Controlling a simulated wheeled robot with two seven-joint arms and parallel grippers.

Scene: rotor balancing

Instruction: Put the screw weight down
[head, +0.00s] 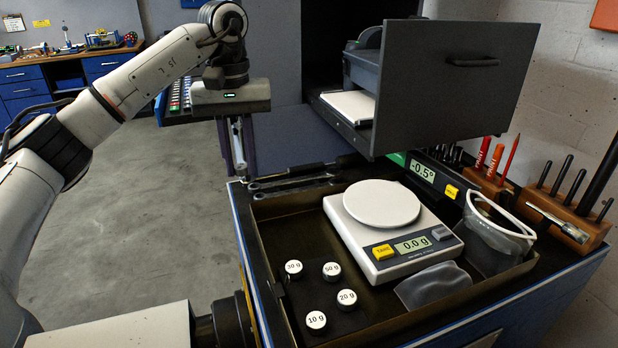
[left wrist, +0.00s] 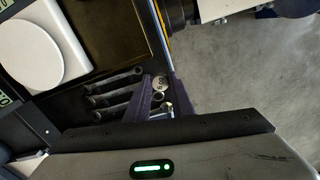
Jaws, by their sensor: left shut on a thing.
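My left gripper (head: 237,172) hangs pointing down at the back left corner of the bench top. In the left wrist view its purple fingers (left wrist: 157,99) are shut on a small round pale-topped piece with dark marking, which looks like the screw weight (left wrist: 160,82). Wrenches (left wrist: 112,92) lie beside the fingers on a dark strip. Whether the weight touches the surface under it cannot be told. My right gripper is not in view.
A scale (head: 385,240) reading 0.0 g stands in the tray (head: 470,303). Several labelled weights (head: 331,271) sit on a dark pad at the tray's front left. Pens and tools stand in a wooden rack (head: 555,220) at right.

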